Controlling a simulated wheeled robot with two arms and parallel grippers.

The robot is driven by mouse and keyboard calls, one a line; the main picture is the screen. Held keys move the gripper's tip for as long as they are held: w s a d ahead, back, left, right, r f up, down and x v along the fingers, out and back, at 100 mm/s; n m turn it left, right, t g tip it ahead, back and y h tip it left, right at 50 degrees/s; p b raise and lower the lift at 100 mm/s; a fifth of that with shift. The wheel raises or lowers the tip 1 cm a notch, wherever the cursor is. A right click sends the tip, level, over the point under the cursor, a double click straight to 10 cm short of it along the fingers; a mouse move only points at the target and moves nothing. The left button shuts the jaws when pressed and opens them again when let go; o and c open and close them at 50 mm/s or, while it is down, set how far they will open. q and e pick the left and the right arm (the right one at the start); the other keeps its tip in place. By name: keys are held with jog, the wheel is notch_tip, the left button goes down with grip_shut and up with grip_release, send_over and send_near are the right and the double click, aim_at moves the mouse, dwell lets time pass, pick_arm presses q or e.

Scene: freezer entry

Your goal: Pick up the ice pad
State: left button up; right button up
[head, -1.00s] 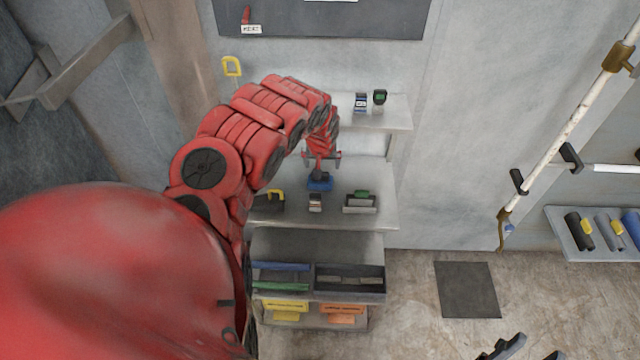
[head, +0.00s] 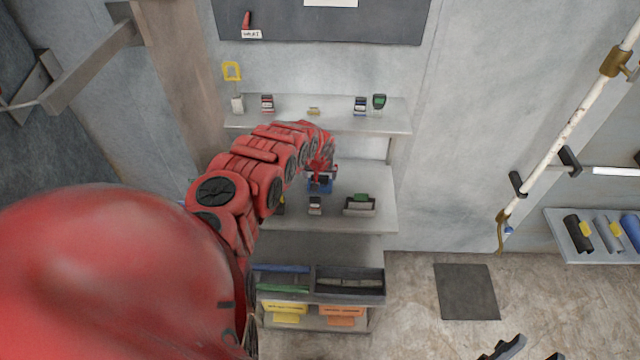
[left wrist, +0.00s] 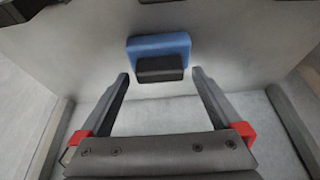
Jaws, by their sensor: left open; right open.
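The ice pad looks like a blue block (head: 320,187) with a black grip on it, on the middle shelf at the back wall. It also shows in the left wrist view as a blue slab (left wrist: 158,46) with a black block in front. My left gripper (head: 321,175) is open and close over the pad. In the left wrist view its fingertips (left wrist: 160,75) lie to either side of the black block, with gaps on both sides. My right gripper (head: 527,351) shows only as dark open fingers at the bottom edge.
The upper shelf (head: 335,124) holds several small items above my left arm. Dark bins (head: 350,282) sit below. Floor at right is clear around a dark mat (head: 466,291).

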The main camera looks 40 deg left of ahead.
pick_arm(q)
grip_shut()
dwell(0.5)
